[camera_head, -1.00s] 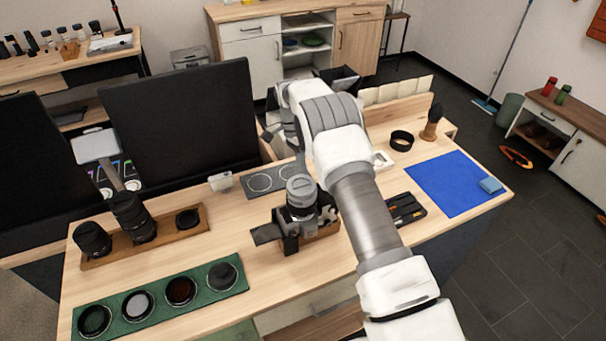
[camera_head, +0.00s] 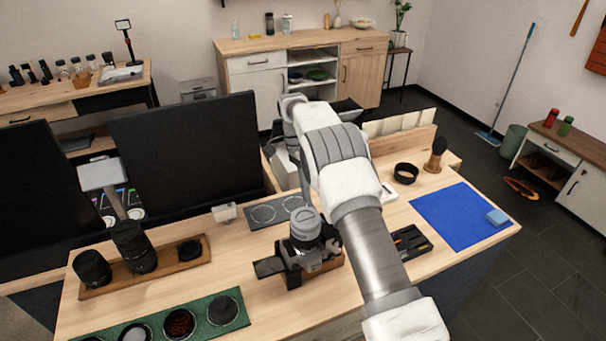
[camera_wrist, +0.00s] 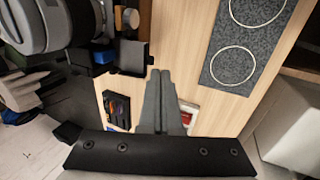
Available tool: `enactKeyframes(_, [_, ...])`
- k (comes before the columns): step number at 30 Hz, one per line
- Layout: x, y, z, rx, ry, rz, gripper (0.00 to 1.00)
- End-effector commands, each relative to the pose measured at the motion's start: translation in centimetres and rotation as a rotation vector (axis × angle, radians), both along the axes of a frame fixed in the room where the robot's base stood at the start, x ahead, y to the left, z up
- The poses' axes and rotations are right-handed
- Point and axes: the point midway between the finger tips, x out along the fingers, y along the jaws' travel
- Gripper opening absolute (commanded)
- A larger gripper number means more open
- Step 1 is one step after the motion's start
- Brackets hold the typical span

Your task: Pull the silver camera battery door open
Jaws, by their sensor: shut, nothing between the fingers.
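The silver camera (camera_head: 306,246) sits with its lens pointing up in a dark holder on the wooden table in the head view. A dark flat panel (camera_head: 268,267) sticks out from its left side; I cannot tell whether this is the battery door. In the wrist view the camera (camera_wrist: 28,25) fills the upper left, partly cut off, and a dark flap (camera_wrist: 133,57) juts toward my fingers. My gripper (camera_wrist: 160,75) is shut and empty, its fingertips close to that flap; contact is unclear. In the head view my arm hides the fingers.
A grey mat with two rings (camera_head: 275,212) lies behind the camera. A lens tray (camera_head: 160,268) and a green filter mat (camera_head: 205,333) are to the left. A black tool tray (camera_head: 411,242) and a blue cloth (camera_head: 455,215) are to the right.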

Motion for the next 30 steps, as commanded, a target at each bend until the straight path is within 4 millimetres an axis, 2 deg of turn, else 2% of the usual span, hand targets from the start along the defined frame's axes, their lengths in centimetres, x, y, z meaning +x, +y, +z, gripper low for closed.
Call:
enactKeyframes(7, [1.3,0.5,3.2,0.001,-0.005,-0.001,0.00])
enactKeyframes(13, [1.9,0.7,4.7,0.000,-0.004,-0.001,0.00])
enactKeyframes(21, [2.2,0.9,5.6,0.000,-0.003,-0.001,0.00])
enactKeyframes(30, [2.2,0.9,5.7,0.001,-0.003,-0.001,0.00])
